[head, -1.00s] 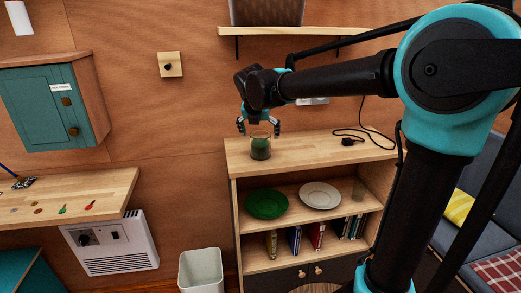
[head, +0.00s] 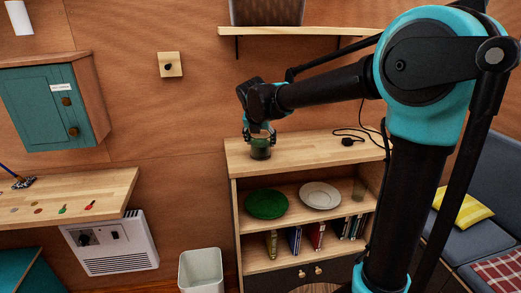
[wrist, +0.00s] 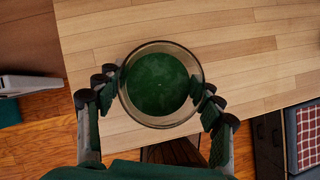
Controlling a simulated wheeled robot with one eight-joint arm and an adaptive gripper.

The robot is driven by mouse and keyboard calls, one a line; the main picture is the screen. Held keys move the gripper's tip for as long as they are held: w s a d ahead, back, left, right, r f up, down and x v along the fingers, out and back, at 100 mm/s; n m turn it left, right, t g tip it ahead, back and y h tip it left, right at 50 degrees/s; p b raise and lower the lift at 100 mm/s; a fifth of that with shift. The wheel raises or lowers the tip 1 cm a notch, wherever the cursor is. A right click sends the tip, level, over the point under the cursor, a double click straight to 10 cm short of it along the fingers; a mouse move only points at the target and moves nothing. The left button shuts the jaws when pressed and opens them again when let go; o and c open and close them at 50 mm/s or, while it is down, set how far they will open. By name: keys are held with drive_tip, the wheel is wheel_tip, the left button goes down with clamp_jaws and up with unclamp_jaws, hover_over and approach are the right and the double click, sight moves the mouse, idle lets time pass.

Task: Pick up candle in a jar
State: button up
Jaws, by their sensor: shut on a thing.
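The candle in a jar (head: 260,153) is green wax in a clear glass jar. It stands upright on the wooden top of the shelf unit (head: 300,147), near its left end. In the wrist view the round green candle (wrist: 158,84) shows from above, with the glass rim around it. My gripper (head: 259,140) points down over the jar, its fingers on either side of the rim. In the wrist view my gripper (wrist: 158,92) is shut on the jar, with fingers touching its left and right sides. A gap under the jar cannot be made out.
A black cable with a plug (head: 347,141) lies right of the jar on the same top. Below are a green plate (head: 266,204), a white plate (head: 320,195) and several books. A wall shelf (head: 300,31) hangs above. A white bin (head: 201,270) stands at lower left.

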drive_tip(key=c, duration=0.4)
drive_tip(key=shift+r, duration=0.1)
